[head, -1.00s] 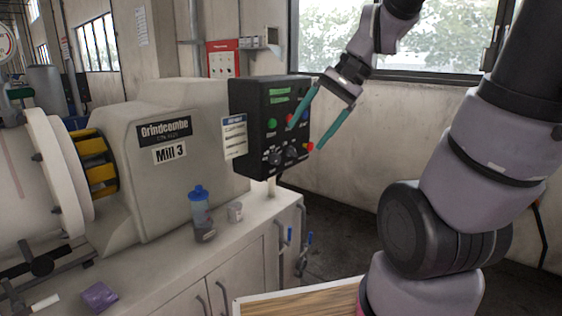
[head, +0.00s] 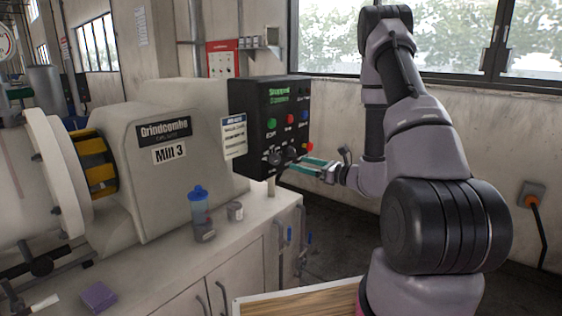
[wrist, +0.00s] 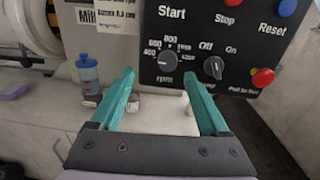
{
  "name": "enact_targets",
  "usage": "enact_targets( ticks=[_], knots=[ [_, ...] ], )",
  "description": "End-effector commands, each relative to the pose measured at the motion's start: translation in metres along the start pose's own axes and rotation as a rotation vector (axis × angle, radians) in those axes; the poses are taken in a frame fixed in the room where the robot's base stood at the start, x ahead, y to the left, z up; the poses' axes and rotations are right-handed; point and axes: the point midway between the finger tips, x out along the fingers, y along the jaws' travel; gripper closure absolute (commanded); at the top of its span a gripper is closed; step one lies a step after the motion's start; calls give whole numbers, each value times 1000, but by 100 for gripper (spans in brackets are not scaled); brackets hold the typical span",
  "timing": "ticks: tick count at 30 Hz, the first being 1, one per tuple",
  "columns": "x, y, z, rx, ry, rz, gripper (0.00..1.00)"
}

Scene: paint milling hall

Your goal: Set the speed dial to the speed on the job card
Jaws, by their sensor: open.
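The speed dial (wrist: 167,60) is a black knob marked rpm, with numbers such as 400 and 800 around it, low on the black control panel (head: 246,101). Its exact setting is too small to read. An Off/On knob (wrist: 214,67) sits to its right. The job card (head: 233,136) hangs on the panel's left side; its writing is too small to read. My gripper (head: 297,165) is open and empty, its teal fingers pointing at the lower panel. In the wrist view the fingers (wrist: 160,85) lie apart, below the two knobs, with no contact visible.
Start, Stop and Reset buttons (wrist: 286,8) line the panel's upper part, and a red pull knob (wrist: 262,77) sticks out at lower right. A blue-topped bottle (head: 200,207) and a small tin (head: 235,211) stand on the cabinet top below. Mill 3 (head: 190,190) stands left.

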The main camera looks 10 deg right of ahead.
Motion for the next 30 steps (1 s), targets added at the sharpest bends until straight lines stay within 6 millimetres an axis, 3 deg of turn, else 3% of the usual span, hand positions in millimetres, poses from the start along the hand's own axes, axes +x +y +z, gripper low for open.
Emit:
enact_targets(
  ticks=[5,21,30],
  knots=[
    [0,-12,-15,19,4,-57,21],
    [88,-15,-14,18,3,-52,21],
    [104,-17,-14,19,4,-55,21]
  ],
)
